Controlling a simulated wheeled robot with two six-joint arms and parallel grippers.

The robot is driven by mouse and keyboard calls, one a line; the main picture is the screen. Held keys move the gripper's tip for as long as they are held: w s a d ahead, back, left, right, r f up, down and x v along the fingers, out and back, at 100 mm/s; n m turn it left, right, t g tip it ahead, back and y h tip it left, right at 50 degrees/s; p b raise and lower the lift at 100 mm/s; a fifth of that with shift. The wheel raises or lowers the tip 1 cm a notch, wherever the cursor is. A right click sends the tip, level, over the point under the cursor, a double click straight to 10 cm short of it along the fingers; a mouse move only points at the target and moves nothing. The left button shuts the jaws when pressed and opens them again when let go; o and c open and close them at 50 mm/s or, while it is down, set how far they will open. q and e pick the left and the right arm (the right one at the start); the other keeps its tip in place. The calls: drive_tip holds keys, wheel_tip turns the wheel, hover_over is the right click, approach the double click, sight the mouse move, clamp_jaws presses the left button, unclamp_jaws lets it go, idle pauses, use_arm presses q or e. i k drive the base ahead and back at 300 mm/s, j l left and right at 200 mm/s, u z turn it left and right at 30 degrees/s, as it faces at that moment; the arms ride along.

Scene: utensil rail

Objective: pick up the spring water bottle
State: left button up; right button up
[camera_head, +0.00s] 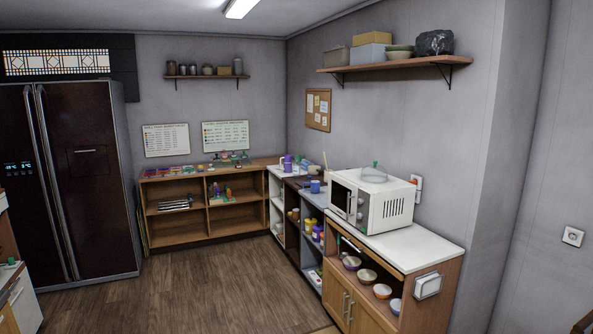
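I cannot make out a spring water bottle in the head view. Several small coloured items stand on the corner counter (262,161) and on the shelves below, too small to tell whether one is a bottle. A purple item (288,163) and a blue item (315,187) stand on the counters along the right wall. Neither of my grippers shows in the view.
A white microwave (395,204) with a clear lid (374,174) on top stands on the near right cabinet, with bowls (367,276) below. A dark fridge (85,175) stands at left. The wooden floor (205,290) between is clear.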

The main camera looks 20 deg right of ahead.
sight(296, 161)
drive_tip(key=i+z, duration=0.2)
drive_tip(key=z, duration=0.15)
drive_tip(key=i+j, duration=0.1)
drive_tip(key=i, duration=6.3)
drive_tip(key=z, duration=0.35)
